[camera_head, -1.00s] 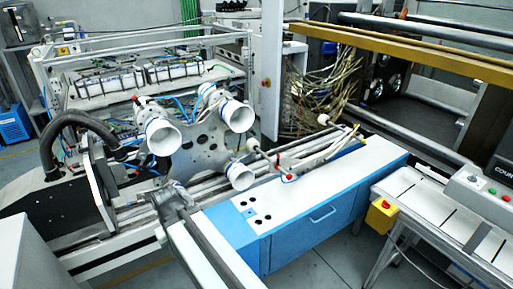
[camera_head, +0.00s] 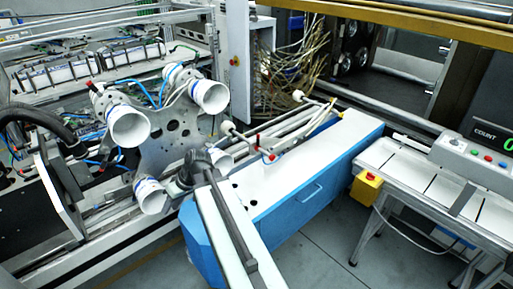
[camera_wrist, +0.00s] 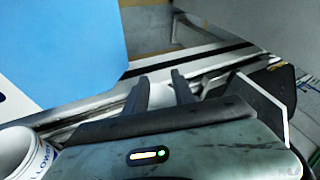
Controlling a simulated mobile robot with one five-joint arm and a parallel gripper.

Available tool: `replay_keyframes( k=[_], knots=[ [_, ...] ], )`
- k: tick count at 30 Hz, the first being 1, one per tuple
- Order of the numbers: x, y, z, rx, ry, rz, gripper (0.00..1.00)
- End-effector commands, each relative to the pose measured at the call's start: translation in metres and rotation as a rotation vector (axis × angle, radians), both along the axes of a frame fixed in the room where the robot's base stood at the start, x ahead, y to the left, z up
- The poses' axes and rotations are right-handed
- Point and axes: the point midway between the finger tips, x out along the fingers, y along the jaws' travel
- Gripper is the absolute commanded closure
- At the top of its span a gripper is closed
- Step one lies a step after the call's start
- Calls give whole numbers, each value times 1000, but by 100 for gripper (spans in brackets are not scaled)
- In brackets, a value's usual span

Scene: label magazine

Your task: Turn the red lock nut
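I cannot single out the red lock nut with certainty. A small red upright part (camera_head: 257,141) shows by the rods above the white bench top in the head view, with another red spot (camera_head: 272,157) just below it. My gripper (camera_head: 193,165) is in front of the plate with white cups (camera_head: 172,128), left of those red parts, and hides part of the lower right cup (camera_head: 221,160). In the wrist view my gripper (camera_wrist: 160,78) has its two dark fingers apart, with nothing visibly held between them. No red part shows in the wrist view.
The blue cabinet with a white top (camera_head: 310,165) stands right of my arm. A grey table (camera_head: 410,175) with a yellow box (camera_head: 366,187) is farther right. A white cup (camera_wrist: 20,150) is close at lower left in the wrist view. Open floor (camera_head: 345,240) lies in front of the cabinet.

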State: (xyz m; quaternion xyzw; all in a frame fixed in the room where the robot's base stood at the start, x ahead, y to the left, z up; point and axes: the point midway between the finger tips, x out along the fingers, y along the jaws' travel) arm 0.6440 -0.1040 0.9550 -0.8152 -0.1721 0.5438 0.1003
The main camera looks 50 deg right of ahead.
Motion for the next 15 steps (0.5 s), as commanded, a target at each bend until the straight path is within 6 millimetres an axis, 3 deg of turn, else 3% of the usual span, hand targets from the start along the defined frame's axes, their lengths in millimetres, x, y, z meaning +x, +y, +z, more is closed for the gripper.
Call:
replay_keyframes(
  k=[1, 4, 7, 9, 12, 15],
  knots=[
    [14, -47, -18, 48, -131, -27, 69],
    [27, -141, -3, 80, -434, -85, 69],
    [15, -245, 20, 24, -720, -182, 69],
    [-6, -312, 36, -48, -880, -259, 69],
    [-41, -385, 56, -156, -1040, -355, 69],
    [-67, -425, 70, -228, -1122, -413, 69]
  ],
)
